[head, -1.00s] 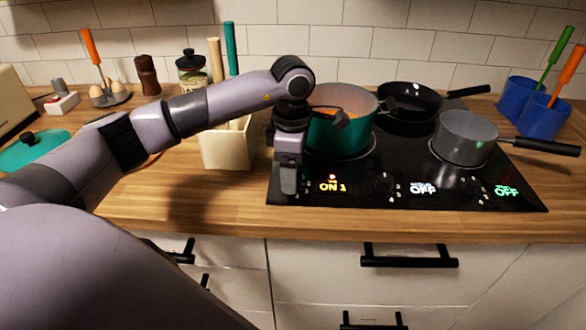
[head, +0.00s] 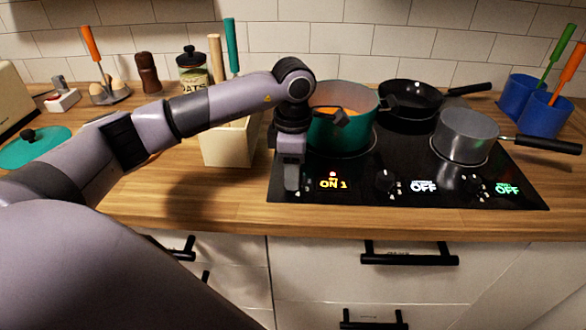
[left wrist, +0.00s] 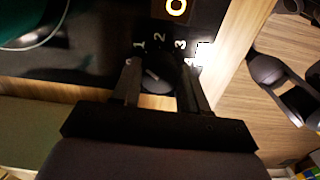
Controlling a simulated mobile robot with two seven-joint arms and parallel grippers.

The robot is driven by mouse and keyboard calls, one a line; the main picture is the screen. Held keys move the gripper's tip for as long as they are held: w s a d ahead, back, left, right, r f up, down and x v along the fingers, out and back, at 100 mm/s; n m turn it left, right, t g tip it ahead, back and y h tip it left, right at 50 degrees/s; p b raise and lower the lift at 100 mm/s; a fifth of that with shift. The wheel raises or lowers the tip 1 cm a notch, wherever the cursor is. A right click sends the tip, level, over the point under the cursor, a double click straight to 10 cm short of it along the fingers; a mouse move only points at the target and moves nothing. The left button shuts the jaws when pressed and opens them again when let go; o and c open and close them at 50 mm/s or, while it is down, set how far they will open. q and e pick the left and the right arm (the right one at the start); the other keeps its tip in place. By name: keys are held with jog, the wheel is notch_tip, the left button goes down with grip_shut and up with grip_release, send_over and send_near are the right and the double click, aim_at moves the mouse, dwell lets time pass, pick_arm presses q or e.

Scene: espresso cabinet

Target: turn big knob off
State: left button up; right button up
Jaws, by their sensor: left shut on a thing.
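The big knob (left wrist: 155,78) is a dark round dial at the front left of the black stove, with the numbers 1, 2 and 3 around it in the left wrist view. My left gripper (left wrist: 158,82) points down over it, with one finger on each side, shut on the knob. In the head view my left gripper (head: 291,180) hides this knob. The display beside it (head: 333,183) reads ON 1 in orange. My right gripper is not in view.
A green pot (head: 338,135) stands just behind my left gripper. A black pan (head: 410,100) and a grey saucepan (head: 465,135) stand further right. Two other stove displays read OFF. A cream utensil holder (head: 228,147) is close on the left.

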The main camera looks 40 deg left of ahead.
pick_arm(q)
jog(key=n, duration=0.3)
jog(key=shift+n, duration=0.4)
jog(key=shift+n+b, duration=0.35)
jog(key=shift+n, duration=1.25)
jog(key=o, duration=1.1)
jog(key=shift+c, duration=0.2)
jog(key=shift+r+b, duration=0.4)
jog(key=shift+r, duration=3.25)
